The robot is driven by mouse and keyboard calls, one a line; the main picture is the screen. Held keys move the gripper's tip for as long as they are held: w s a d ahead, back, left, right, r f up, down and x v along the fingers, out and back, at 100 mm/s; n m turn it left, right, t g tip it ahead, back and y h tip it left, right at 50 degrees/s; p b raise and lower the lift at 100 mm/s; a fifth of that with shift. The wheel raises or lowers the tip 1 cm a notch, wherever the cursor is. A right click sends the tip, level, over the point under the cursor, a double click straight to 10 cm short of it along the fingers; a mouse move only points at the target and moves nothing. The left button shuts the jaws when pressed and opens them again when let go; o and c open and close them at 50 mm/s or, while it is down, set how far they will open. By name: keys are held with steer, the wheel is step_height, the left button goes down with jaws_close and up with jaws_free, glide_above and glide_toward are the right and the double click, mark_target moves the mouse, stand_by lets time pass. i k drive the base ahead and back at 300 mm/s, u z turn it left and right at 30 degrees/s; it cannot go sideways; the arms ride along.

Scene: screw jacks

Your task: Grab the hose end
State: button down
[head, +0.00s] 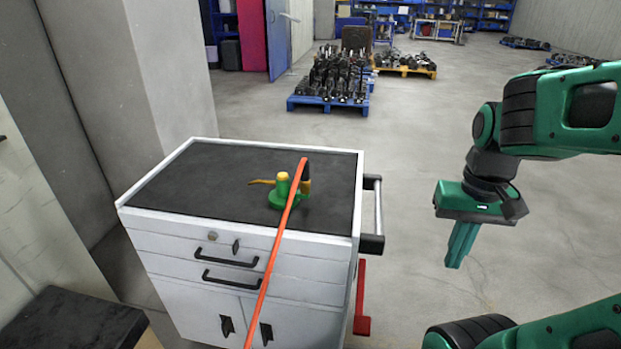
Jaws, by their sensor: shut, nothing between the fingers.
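An orange hose (279,244) runs up across the front of a white drawer cabinet (236,238) and over its dark top. Its upper end, the hose end (305,168), is dark and lies at a small green screw jack (283,194) with yellow parts. I cannot tell whether the hose end is attached to the jack or only beside it. My gripper (456,262) is shut and empty. It hangs pointing down in the air to the right of the cabinet, well apart from the hose.
The cabinet has a side handle (376,212) and a red bracket (362,300) on its right side. Open floor lies right of it. A blue pallet (329,104) with dark parts stands behind. A dark surface (75,320) is at the lower left.

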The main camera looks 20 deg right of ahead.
mark_target(305, 180)
steer(key=u, duration=0.2)
steer(key=k, duration=1.3)
steer(key=z, duration=0.55)
steer(key=i, duration=1)
